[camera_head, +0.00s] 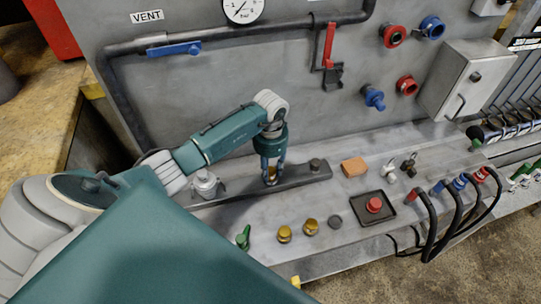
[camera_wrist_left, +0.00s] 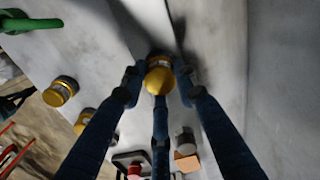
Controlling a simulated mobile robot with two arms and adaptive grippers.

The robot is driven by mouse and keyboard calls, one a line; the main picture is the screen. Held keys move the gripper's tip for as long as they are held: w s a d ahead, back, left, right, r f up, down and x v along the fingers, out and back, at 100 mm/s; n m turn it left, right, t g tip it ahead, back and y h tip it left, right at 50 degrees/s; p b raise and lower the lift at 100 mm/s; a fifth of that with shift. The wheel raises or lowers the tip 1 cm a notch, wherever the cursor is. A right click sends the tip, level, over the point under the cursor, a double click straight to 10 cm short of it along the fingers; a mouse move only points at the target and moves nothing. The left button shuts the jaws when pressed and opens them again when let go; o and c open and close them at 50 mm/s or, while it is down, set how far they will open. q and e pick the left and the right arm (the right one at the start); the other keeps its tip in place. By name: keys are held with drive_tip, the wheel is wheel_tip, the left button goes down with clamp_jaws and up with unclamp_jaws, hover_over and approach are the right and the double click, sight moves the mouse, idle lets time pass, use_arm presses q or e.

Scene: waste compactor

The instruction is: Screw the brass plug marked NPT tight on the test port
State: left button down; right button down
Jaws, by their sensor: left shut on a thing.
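My left gripper (camera_head: 270,176) points down over the dark rail (camera_head: 240,185) on the bench. Its blue fingers are closed around a brass plug, which shows best between the fingertips in the left wrist view (camera_wrist_left: 158,76). The plug is upright at the rail's middle. The fingers hide the test port beneath it, and I cannot tell how far the plug is seated. Two other brass plugs, one at left (camera_head: 284,234) and one at right (camera_head: 310,226), stand on the bench in front. No NPT marking is readable. My right gripper is not in view.
A grey fitting (camera_head: 205,183) and a dark knob (camera_head: 315,165) are at the rail's ends. Right of it are an orange block (camera_head: 354,167) and a red button on a dark plate (camera_head: 374,206). Black hoses (camera_head: 431,225) stand farther right. The grey panel rises behind.

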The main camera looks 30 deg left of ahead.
use_arm(q)
drive_tip(key=m, duration=0.5)
drive_tip(key=shift+b, duration=0.4)
drive_tip(key=c, duration=1.2)
unclamp_jaws()
drive_tip(key=shift+c, duration=0.7)
drive_tip(key=shift+r+p, duration=0.65)
drive_tip(key=shift+r, duration=2.85)
